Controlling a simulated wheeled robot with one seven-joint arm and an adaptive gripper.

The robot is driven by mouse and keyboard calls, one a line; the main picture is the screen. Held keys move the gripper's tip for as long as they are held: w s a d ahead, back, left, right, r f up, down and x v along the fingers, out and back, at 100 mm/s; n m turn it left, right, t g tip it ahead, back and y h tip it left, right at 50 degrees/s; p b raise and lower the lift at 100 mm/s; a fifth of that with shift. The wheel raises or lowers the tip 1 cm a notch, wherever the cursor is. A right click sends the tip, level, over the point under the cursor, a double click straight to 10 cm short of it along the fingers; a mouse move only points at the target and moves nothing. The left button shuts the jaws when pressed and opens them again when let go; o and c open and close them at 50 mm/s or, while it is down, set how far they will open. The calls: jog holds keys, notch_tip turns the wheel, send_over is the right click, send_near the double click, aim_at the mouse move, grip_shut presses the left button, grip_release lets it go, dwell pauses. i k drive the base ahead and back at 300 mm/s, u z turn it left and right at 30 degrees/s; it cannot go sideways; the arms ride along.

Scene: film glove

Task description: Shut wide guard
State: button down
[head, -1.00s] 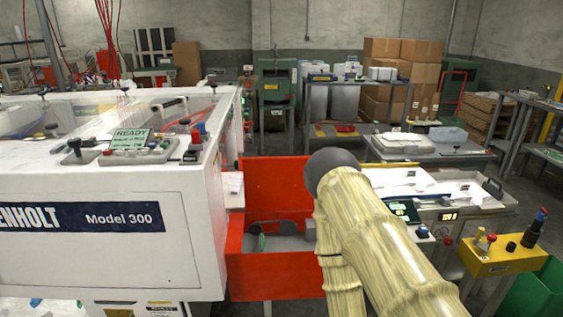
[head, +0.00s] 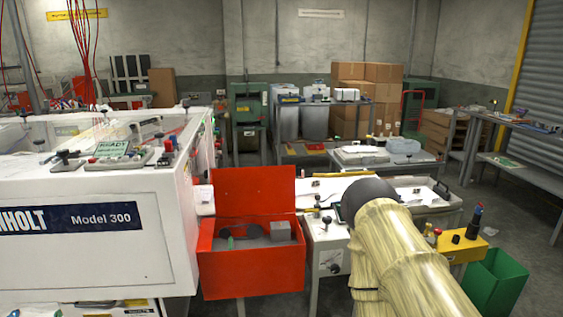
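A large white machine (head: 85,235) marked "Model 300" stands at the left and runs out of the picture. Clear panels (head: 100,130) show faintly over its top; I cannot tell which part is the wide guard, or how it stands. A small console (head: 118,150) with a lit "READY" screen sits on its near top edge. My arm (head: 405,260), in a pale ribbed cover with a dark round joint, rises from the lower right. My gripper is not seen.
A red bin (head: 252,270) with its lid up stands right of the machine, holding grey items. A light worktable (head: 405,195) stands behind my arm, with a yellow control box (head: 462,245) and a green bin (head: 495,283) at right. Floor (head: 540,240) shows at far right.

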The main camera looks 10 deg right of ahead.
aim_at(276, 184)
jog(key=z, duration=0.95)
jog(key=i, duration=0.85)
jog(key=u, duration=1.95)
